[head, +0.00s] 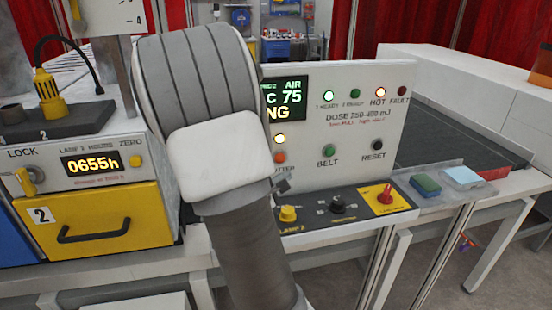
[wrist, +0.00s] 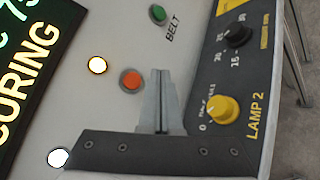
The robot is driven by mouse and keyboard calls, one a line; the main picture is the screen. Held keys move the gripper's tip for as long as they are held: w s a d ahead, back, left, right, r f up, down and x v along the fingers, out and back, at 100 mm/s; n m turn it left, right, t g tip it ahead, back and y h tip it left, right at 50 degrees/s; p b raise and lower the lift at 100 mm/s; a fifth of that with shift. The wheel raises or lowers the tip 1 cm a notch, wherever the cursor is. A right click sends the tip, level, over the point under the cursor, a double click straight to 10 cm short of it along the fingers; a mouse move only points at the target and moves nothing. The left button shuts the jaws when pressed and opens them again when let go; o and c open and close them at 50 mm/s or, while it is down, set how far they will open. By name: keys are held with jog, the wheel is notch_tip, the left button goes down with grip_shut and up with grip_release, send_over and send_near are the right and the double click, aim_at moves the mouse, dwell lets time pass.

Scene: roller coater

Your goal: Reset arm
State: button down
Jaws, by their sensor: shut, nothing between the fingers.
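My arm (head: 215,120) rises in front of the control panel (head: 400,120) in the head view and covers its left part. My gripper (wrist: 161,75) shows in the wrist view, its two fingers together and nothing between them. The fingertips appear just right of the orange button (wrist: 131,79) and below the green BELT button (wrist: 158,14). The yellow LAMP 2 knob (wrist: 222,109) lies to their right. Contact with the panel cannot be told. In the head view the gripper is mostly hidden behind my arm.
A black knob (head: 337,204) and a red switch (head: 385,193) stick out from the panel's lower ledge. A yellow drawer (head: 95,225) and a lock box with a 0655h display (head: 95,163) stand left.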

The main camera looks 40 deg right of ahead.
jog(key=s+a+r+m+g+y, duration=0.4)
jog(key=s+a+m+y, duration=0.1)
jog(key=s+a+m, duration=0.4)
jog(key=s+a+r+t+y, duration=0.2)
jog(key=a+y, duration=0.3)
jog(key=a, duration=0.6)
jog(key=s+a+r+t+y, duration=0.2)
jog(key=s+a+t+y, duration=0.1)
jog(key=a, duration=0.9)
jog(key=shift+s+r+m+y, duration=0.35)
jog(key=shift+r+m+y, duration=0.05)
jog(key=shift+y, duration=0.5)
